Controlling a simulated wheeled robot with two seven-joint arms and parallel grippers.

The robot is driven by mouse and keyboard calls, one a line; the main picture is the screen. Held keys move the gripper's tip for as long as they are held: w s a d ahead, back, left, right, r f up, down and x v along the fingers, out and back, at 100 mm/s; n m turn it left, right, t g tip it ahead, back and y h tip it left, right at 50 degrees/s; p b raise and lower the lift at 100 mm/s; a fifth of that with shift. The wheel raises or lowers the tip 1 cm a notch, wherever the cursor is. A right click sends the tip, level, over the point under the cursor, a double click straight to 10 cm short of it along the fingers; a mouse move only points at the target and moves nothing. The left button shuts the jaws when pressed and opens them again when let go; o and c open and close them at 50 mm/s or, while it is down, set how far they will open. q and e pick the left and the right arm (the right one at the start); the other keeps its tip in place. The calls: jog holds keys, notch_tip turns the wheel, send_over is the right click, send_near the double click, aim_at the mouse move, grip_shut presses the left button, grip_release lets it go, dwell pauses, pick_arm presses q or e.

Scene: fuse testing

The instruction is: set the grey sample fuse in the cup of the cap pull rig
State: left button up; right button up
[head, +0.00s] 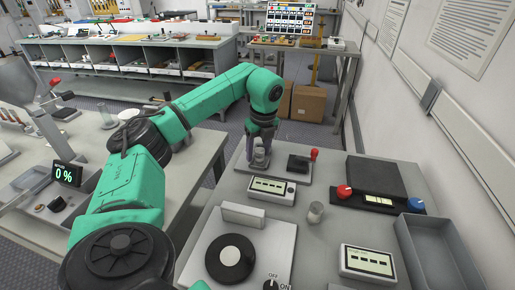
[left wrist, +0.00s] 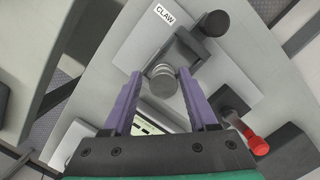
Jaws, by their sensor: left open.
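The cap pull rig is a light plate marked CLAW (left wrist: 140,42) with a dark bracket (left wrist: 187,47) and a dark round knob. A grey cylinder (left wrist: 163,82), which looks like the sample fuse, stands by the bracket with a paler ring at its base. It appears to be in the rig's cup, but the cup is mostly hidden. In the head view the grey cylinder (head: 260,158) shows under my left gripper (head: 262,146). In the left wrist view my left gripper's (left wrist: 163,98) purple fingers are open, one on each side of the cylinder, with gaps. My right gripper is not in view.
A dark block with a red-knobbed lever (head: 314,154) stands right of the gripper. A small meter (head: 271,189) lies in front. Another grey cylinder (head: 316,212) stands nearer. A grey tray (head: 437,253) and a black-topped device (head: 375,177) are at right.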

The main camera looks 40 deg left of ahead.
aim_at(260, 149)
pick_arm(q)
jog(key=r, duration=0.4)
jog(key=d+r, duration=0.1)
jog(key=r, duration=0.1)
jog(key=shift+w, duration=0.15)
notch_tip(260, 149, up, 8)
jog(key=d+p, duration=0.1)
jog(key=p, duration=0.4)
jog(key=shift+s+r, duration=0.2)
jog(key=shift+s, duration=0.2)
jog(key=shift+d, duration=0.1)
